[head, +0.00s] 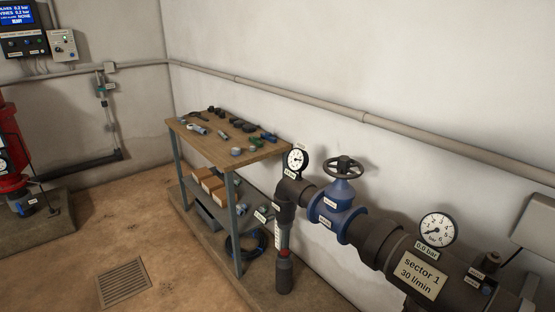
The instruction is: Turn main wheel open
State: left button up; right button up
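A dark handwheel (343,166) sits on top of a blue valve body (338,212) in the pipe run right of the middle. The valve carries small white labels, too small to read for sure. No gripper or arm of mine shows in the head view, so nothing of mine is seen touching the wheel. A round gauge (296,160) stands just left of the wheel. A second gauge (437,230) to the right sits above a small plate reading 0.0 bar.
A workbench (187,137) with loose fittings stands left of the valve. A dark pipe with a sector 1 sign (418,274) runs to the lower right. A wall pipe (370,118) passes behind. A floor drain (123,282) lies in open floor. Red equipment (10,150) stands far left.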

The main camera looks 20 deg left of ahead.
aim_at(343, 165)
jog(key=u, duration=0.15)
jog(key=i+j, duration=0.4)
jog(key=i+j+z, duration=0.15)
jog(key=i+j, duration=0.2)
jog(key=j, duration=0.25)
